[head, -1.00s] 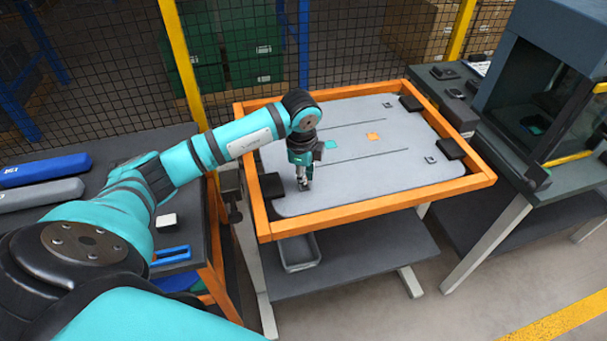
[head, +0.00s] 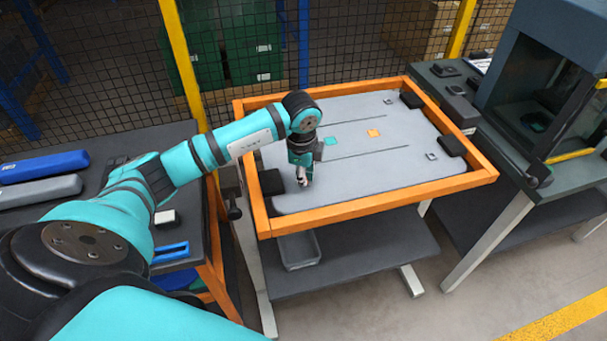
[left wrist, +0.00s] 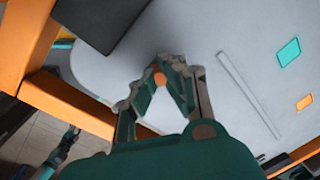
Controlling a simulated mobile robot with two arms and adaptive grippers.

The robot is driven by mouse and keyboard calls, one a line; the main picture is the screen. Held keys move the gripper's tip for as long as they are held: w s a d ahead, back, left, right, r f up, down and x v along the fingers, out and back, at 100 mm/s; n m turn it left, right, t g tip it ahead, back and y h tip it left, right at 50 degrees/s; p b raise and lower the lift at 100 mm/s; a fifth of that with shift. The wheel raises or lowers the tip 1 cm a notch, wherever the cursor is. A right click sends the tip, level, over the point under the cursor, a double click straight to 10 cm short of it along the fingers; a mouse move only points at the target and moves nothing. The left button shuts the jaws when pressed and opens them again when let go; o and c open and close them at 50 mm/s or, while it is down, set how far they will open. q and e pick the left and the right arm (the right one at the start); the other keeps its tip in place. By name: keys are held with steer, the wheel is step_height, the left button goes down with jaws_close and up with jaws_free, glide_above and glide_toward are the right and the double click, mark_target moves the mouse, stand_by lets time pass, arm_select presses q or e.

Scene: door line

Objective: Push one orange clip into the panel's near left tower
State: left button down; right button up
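The light grey panel (head: 345,185) lies flat in an orange frame. My left gripper (head: 303,183) points down over its near left part. In the left wrist view the fingertips (left wrist: 160,70) come together on a small orange piece, the orange clip (left wrist: 158,79), mostly hidden by the fingers. The near left tower cannot be made out; the gripper covers that area in both views. A small grey tower (head: 431,156) shows at the near right and another (head: 388,102) at the far right. My right gripper is in neither view.
Black blocks (head: 271,183) sit at the panel's edges; one (left wrist: 100,20) is close to the gripper. Flat teal (head: 330,141) and orange (head: 374,133) patches lie mid-panel. The orange frame rail (head: 380,209) borders the near side. A dark bench stands left.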

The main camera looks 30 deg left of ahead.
arm_select(q)
steer(key=shift+f, duration=0.15)
steer(key=c, duration=1.4)
jaws_free()
